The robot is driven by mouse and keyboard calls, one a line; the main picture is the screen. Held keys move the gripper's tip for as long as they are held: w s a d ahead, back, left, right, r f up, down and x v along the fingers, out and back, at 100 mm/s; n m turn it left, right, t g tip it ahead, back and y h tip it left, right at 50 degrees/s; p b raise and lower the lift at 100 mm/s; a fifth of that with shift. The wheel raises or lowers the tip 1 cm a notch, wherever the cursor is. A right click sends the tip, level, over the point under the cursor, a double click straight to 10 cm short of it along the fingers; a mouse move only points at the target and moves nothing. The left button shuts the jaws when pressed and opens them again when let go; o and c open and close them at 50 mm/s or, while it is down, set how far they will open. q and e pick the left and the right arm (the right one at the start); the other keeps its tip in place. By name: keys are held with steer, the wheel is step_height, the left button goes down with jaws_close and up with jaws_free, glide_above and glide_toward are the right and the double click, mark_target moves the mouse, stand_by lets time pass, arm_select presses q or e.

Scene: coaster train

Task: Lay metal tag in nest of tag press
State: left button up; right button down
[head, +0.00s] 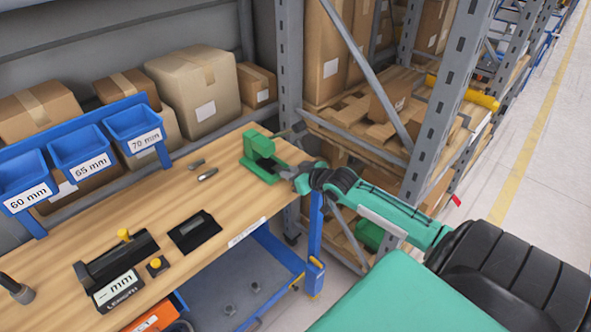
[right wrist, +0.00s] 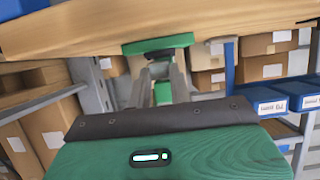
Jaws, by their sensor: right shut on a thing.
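The green tag press (head: 262,160) stands at the far right corner of the wooden bench; its green body also shows in the right wrist view (right wrist: 158,43). My right gripper (head: 291,173) is at the press's right side, close to its base. In the right wrist view its two fingers (right wrist: 160,76) point at the press and are shut on a small grey piece, which seems to be the metal tag (right wrist: 158,69). The tag is mostly hidden by the fingers. I cannot tell whether it touches the nest. My left gripper is not in view.
On the wooden bench (head: 130,225) lie two small grey metal pieces (head: 207,174), a black tray (head: 194,231) and a black length gauge (head: 117,262). Blue bins (head: 80,150) stand at the back left. A rack upright (head: 290,60) rises behind the press.

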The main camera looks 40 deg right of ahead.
mark_target(279, 169)
steer(key=shift+w+a+f+b, duration=0.1)
steer(key=shift+w+b, duration=0.2)
steer(key=shift+w, duration=1.15)
steer(key=shift+w+a+f+b, duration=0.1)
steer(key=shift+w+b, duration=0.15)
steer(key=shift+w, duration=1.2)
steer(key=c, duration=1.2)
jaws_free()
steer(key=shift+s, duration=0.1)
steer(key=shift+b+v, duration=0.75)
steer(key=shift+v, duration=6.1)
steer(key=shift+r, duration=0.1)
